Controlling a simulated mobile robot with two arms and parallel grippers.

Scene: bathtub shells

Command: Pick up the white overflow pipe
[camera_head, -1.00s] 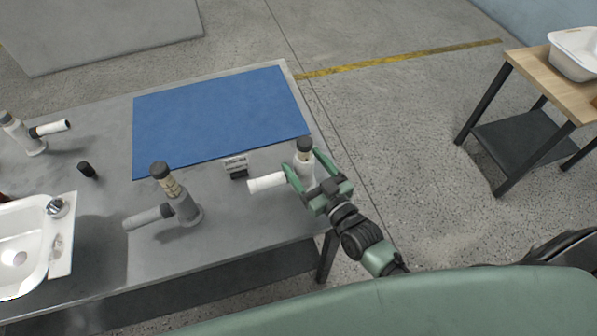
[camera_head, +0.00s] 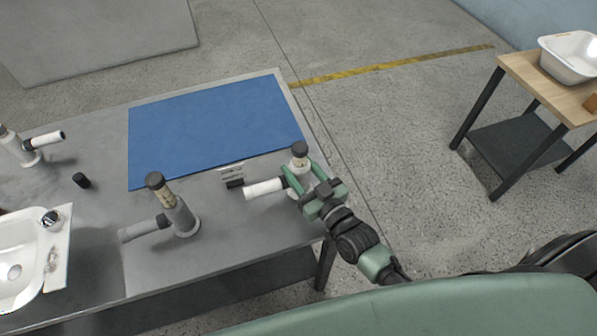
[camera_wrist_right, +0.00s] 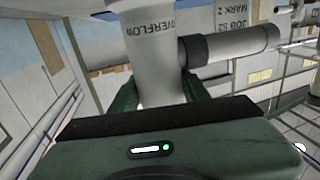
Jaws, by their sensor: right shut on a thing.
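The white overflow pipe (camera_head: 264,188) is at the right end of the grey table, upright with a side branch pointing left and a dark cap on top. In the right wrist view the pipe (camera_wrist_right: 150,60) fills the upper middle and bears the word OVERFLOW. My right gripper (camera_head: 301,183) is shut on the pipe's upright body, its green fingers on either side. The pipe's base is hidden behind the gripper, so I cannot tell if it touches the table. My left gripper is not in view.
A similar grey pipe (camera_head: 180,215) stands at mid-table, another pipe (camera_head: 28,152) at the far left. A blue mat (camera_head: 215,130) lies behind. A white sink shell (camera_head: 28,262) is at the left. A small black part (camera_head: 81,180) and a label stand (camera_head: 232,177) are nearby. A wooden side table (camera_head: 530,85) stands right.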

